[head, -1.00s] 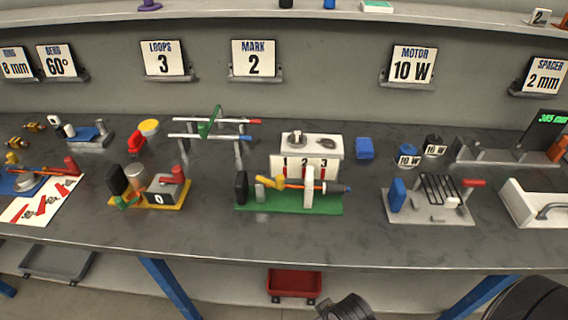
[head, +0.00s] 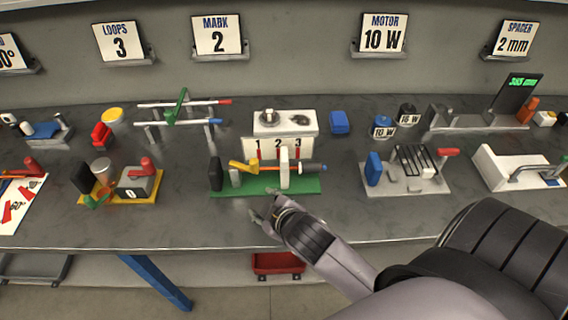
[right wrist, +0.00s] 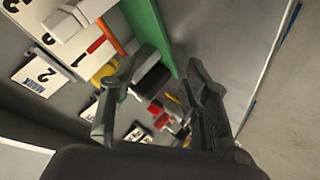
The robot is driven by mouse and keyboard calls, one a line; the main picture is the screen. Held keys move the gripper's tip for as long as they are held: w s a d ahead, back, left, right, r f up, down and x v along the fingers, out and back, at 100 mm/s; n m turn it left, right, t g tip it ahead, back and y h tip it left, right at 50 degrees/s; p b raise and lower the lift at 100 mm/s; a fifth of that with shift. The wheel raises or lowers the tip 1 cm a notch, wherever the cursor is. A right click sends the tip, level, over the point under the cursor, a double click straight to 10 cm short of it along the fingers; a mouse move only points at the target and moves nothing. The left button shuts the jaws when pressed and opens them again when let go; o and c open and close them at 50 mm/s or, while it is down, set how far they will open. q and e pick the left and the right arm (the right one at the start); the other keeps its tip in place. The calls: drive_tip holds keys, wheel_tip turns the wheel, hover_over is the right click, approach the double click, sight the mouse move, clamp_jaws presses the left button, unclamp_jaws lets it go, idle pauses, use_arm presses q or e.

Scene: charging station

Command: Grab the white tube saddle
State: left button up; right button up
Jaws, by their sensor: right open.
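A green board (head: 306,187) on the bench carries a white upright block (head: 284,168), which looks like the tube saddle. An orange tube (head: 267,167) runs across the board at the white block, with a yellow piece (head: 241,167) on its left. My right gripper (head: 265,211) is open and empty at the board's front edge, in front and left of the white block. In the right wrist view, the open fingers (right wrist: 158,68) point towards the board's grey and black blocks (right wrist: 152,79); the white block (right wrist: 78,20) lies at upper left, outside them. My left gripper is not in view.
A yellow-based fixture (head: 145,186) is on the left, a grey plate with a wire rack (head: 412,187) on the right. A red bin (head: 277,264) is below.

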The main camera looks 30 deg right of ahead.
drive_tip(key=w+a+r+n+t+y, duration=0.3)
drive_tip(key=w+a+r+n+t, duration=0.25)
drive_tip(key=r, duration=0.45)
drive_tip(key=w+a+r+n+t+y, duration=0.2)
drive_tip(key=w+r+n+t+y, duration=0.15)
drive_tip(key=w+r+n, duration=0.55)
drive_tip(key=s+a+r+n+g+y, duration=0.3)
drive_tip(key=a+r+n+g+y, duration=0.25)
drive_tip(key=n, duration=0.65)
drive_tip(key=s+a+r+n+g+y, duration=0.35)
drive_tip(key=a+n+y, duration=0.35)
drive_tip(key=n, duration=0.5)
drive_tip(key=n+g+h, duration=1)
drive_tip(key=n+h, duration=0.8)
drive_tip(key=n, duration=0.2)
hover_over(284, 154)
wheel_tip(284, 154, down, 9)
drive_tip(key=f+p, duration=0.2)
drive_tip(key=f, duration=0.3)
drive_tip(key=f+p, duration=0.2)
drive_tip(key=f, duration=0.4)
drive_tip(key=shift+w+d+f, duration=0.1)
drive_tip(key=shift+d+f, duration=0.05)
drive_tip(key=shift+d, duration=0.05)
wheel_tip(284, 154, down, 5)
drive_tip(key=p, duration=0.2)
drive_tip(key=shift+a+p, duration=0.15)
drive_tip(key=shift+p, duration=0.15)
drive_tip(key=shift+f, duration=0.2)
